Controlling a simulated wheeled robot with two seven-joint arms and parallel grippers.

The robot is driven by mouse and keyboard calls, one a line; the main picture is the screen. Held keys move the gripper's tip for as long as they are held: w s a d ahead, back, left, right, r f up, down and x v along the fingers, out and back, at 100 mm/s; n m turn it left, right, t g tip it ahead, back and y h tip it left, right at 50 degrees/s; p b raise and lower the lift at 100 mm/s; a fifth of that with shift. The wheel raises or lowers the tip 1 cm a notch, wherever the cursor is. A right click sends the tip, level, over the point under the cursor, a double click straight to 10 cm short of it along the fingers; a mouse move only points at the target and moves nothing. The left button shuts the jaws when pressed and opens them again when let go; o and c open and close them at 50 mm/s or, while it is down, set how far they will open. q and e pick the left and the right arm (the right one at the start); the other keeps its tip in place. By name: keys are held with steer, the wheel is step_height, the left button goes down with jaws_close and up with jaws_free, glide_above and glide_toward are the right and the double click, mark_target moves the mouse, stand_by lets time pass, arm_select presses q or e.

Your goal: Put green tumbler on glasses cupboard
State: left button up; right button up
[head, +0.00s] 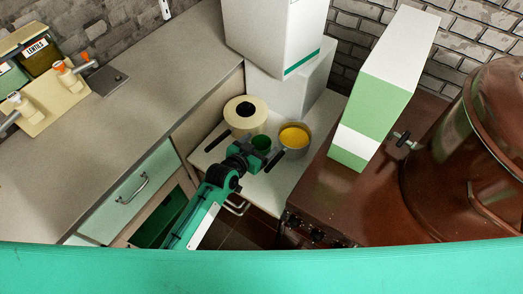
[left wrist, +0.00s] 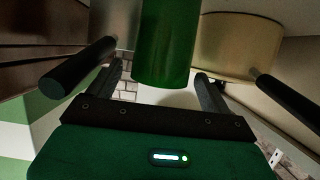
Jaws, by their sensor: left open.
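In the left wrist view the jaws (left wrist: 180,72) are open, with the tumbler between and beyond the fingers; I see no clear contact. The gripper hides part of the tumbler in the head view. I cannot tell for certain which unit is the glasses cupboard. My right gripper is out of view.
Tall white units (head: 270,35) rise behind; a green-and-white unit (head: 372,95) and a large brown vessel (head: 475,150) stand right. The grey counter (head: 130,120) is mostly clear.

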arm_select(q)
steer(key=c, duration=1.6)
